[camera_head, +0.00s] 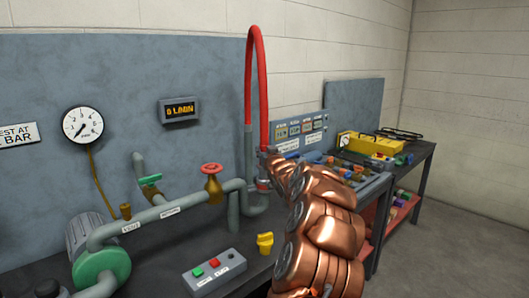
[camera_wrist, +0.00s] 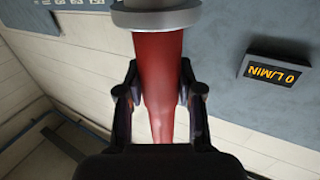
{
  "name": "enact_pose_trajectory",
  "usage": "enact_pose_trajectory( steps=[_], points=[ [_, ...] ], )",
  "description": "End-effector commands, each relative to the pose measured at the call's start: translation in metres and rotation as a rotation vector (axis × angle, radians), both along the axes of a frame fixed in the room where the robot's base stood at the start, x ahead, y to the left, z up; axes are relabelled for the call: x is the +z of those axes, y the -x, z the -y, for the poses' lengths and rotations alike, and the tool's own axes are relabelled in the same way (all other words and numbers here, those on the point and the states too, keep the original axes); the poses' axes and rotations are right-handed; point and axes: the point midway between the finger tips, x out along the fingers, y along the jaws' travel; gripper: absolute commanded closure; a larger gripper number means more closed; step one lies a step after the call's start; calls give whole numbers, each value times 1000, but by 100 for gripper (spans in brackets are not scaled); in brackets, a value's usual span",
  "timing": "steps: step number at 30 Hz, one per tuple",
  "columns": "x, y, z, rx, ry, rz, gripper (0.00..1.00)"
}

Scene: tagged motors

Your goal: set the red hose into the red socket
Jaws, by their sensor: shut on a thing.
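The red hose (camera_head: 262,60) arches high in front of the blue-grey panel. Its left leg runs down into an upright grey pipe (camera_head: 248,150). Its right leg comes down to my gripper (camera_head: 267,152). In the wrist view my gripper (camera_wrist: 160,92) is shut around the hose (camera_wrist: 160,65), one finger on each side, beside a grey metal collar (camera_wrist: 155,14) at the hose's end. A red ring (camera_head: 263,184) on the bent grey pipe, apparently the red socket, sits just below the gripper. My copper arm partly covers this spot, so I cannot tell whether hose and socket touch.
A red valve wheel (camera_head: 212,168) on a brass body stands left of the socket. A button box (camera_head: 214,272) and a yellow knob (camera_head: 265,243) sit on the bench in front. A cluttered side bench with a yellow case (camera_head: 372,145) stands at right.

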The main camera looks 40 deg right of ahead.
Motion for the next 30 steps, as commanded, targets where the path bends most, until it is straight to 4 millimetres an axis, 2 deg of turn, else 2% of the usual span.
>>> enact_pose_trajectory(
  steps=[30],
  points=[
    [-20,0,0,0,1,2,100]
  ],
)
